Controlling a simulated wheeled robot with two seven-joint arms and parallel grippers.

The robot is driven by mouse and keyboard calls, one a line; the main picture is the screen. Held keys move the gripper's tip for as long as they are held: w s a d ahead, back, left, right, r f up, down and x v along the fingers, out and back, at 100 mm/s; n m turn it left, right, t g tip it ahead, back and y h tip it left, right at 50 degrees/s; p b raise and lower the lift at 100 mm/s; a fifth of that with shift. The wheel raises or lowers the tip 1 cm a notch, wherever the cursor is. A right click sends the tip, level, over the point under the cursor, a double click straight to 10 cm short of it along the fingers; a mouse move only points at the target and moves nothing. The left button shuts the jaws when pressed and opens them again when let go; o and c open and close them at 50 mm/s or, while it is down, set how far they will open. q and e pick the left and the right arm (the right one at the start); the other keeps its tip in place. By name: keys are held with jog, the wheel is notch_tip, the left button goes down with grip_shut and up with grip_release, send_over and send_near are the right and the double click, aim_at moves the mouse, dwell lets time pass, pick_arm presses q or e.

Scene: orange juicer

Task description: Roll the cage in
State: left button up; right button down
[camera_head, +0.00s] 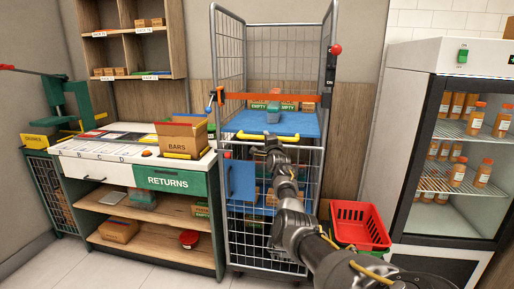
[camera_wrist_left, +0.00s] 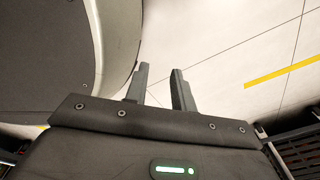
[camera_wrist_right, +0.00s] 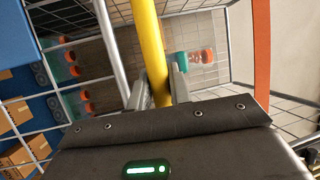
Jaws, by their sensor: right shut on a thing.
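The roll cage (camera_head: 232,62) stands upright against the back wall, with grey wire sides and a blue shelf (camera_head: 303,124). An orange strap (camera_head: 250,96) runs across its front. A yellow handle bar (camera_head: 252,137) crosses the cage front below the shelf. My right gripper (camera_head: 268,146) is at this bar; in the right wrist view the fingers (camera_wrist_right: 158,88) are shut on the yellow bar (camera_wrist_right: 150,45). My left gripper (camera_wrist_left: 160,85) shows only in the left wrist view, its fingers apart and empty above the pale floor.
A counter with a green RETURNS panel (camera_head: 170,181) and a BARS box (camera_head: 180,136) stands left of the cage. A red basket (camera_head: 361,226) and a glass-door fridge (camera_head: 418,62) with orange bottles stand to the right. Goods lie inside the cage.

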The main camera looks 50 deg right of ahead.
jog(key=shift+w+d, duration=0.15)
jog(key=shift+w, duration=0.05)
pick_arm(q)
jog(key=shift+s+a+f, duration=0.1)
jog(key=shift+a+f, duration=0.25)
jog(key=shift+a, duration=0.45)
pick_arm(e)
jog(key=shift+d+r, duration=0.1)
jog(key=shift+r, duration=0.15)
jog(key=shift+s, duration=0.1)
jog(key=c, duration=1.6)
grip_release()
jog(key=o, duration=0.3)
jog(key=shift+w+d+f, duration=0.15)
jog(key=shift+w+f, duration=0.1)
pick_arm(q)
jog(key=shift+d, duration=0.8)
pick_arm(e)
jog(key=shift+s, duration=0.1)
pick_arm(q)
jog(key=shift+a, duration=0.1)
pick_arm(e)
jog(key=shift+s, duration=0.1)
